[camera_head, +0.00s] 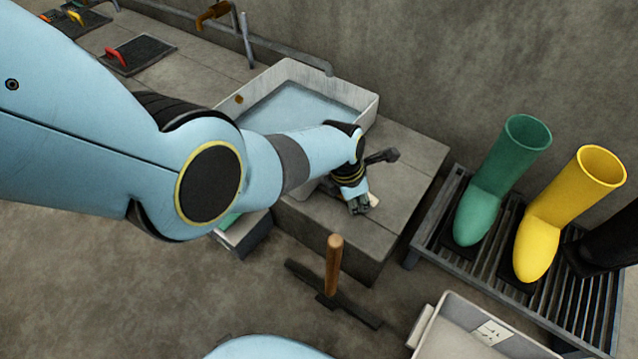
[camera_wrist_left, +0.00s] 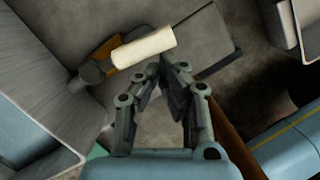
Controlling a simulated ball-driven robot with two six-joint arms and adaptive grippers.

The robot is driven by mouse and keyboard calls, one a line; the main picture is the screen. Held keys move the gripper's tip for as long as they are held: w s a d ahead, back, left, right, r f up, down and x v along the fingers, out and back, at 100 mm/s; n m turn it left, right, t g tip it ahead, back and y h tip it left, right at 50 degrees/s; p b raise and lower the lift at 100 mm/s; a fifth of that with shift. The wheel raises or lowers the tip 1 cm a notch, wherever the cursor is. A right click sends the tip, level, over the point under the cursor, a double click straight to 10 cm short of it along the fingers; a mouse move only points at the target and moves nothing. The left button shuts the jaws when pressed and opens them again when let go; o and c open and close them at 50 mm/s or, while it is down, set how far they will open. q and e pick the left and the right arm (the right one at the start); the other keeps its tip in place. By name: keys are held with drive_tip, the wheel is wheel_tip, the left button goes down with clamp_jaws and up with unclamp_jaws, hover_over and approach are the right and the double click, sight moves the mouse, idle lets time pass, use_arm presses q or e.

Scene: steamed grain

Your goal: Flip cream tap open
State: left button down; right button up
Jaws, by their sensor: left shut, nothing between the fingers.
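The cream tap handle (camera_wrist_left: 143,46) is a pale cylinder in the left wrist view, lying slanted just beyond my fingertips. Its left end is by a dark grey round fitting (camera_wrist_left: 93,71), with an orange-brown piece behind it. In the head view only a small bit of the cream handle (camera_head: 374,200) shows beside my fingers, over the concrete block; the rest is hidden. My left gripper (camera_head: 358,207) points down there. In the left wrist view its fingertips (camera_wrist_left: 169,68) are together and empty, close to the handle; I cannot tell whether they touch it. My right gripper is not in view.
A water-filled basin (camera_head: 286,70) stands behind my left wrist. A wooden-handled tool (camera_head: 334,265) stands in front of the concrete block (camera_head: 405,160). Green (camera_head: 505,165) and yellow (camera_head: 565,215) boots stand on a slatted rack at right. A pale tray (camera_head: 455,335) is at lower right.

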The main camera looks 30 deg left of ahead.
use_arm(q)
drive_tip(key=shift+w+d, duration=0.25)
drive_tip(key=shift+r, duration=0.2)
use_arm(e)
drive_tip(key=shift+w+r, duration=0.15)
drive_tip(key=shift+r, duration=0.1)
